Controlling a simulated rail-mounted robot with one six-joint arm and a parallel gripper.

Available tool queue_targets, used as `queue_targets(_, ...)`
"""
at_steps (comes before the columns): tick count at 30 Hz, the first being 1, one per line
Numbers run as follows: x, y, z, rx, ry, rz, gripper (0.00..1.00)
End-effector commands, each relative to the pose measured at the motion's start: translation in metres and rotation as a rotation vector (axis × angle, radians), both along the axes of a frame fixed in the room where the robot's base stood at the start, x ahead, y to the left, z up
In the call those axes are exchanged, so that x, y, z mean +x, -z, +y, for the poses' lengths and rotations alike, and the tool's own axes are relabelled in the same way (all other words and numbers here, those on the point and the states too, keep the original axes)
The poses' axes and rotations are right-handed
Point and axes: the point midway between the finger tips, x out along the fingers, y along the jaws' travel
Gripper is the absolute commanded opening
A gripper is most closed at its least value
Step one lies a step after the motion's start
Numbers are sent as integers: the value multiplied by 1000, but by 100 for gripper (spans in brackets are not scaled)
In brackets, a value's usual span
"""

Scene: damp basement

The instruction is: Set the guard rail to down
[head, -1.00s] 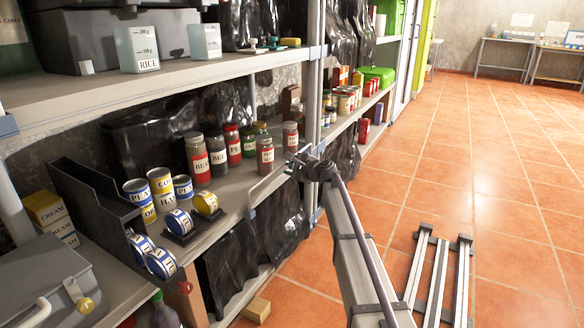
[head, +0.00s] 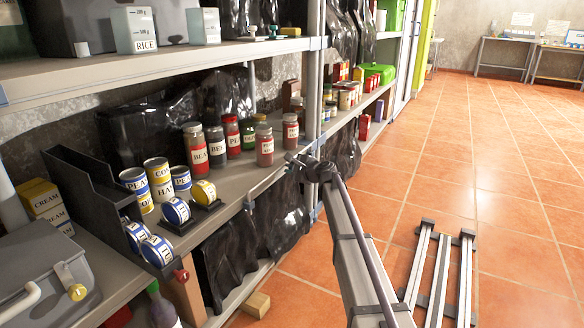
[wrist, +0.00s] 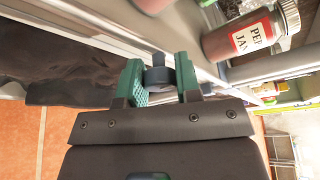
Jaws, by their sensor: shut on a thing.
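My gripper (head: 297,160) is at the front edge of the middle shelf, beside the jars. In the wrist view its two green fingers (wrist: 159,80) are closed on the sides of a dark round knob (wrist: 158,75). The guard rail is a slim pale bar along this shelf edge. In the head view it is low and hard to tell from the edge itself; my gripper hides its far end. A red-lidless jar with a grey cap (head: 264,146) stands just behind the edge, and a labelled jar (wrist: 250,36) shows close by in the wrist view.
Several jars and cans stand on the middle shelf, with a dark open holder (head: 90,190) at left. A shelf post (head: 315,90) rises just beyond my gripper. Black plastic hangs below the shelf. A metal rack (head: 438,270) lies on the tiled floor; the floor to the right is clear.

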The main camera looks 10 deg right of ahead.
Motion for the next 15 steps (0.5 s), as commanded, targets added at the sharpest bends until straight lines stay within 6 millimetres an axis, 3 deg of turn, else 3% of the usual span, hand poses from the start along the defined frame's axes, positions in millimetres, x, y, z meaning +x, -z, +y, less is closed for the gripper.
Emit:
queue_targets(1, 0, 23, 0, 0, -1, 1, 0)
queue_targets(3, 0, 30, 0, 0, -1, 1, 0)
queue_targets(12, -1, 28, 0, -3, -2, 2, 0)
queue_targets(13, -1, 28, 0, -3, -2, 2, 32)
queue_targets(15, -1, 28, 0, -3, -1, 2, 39)
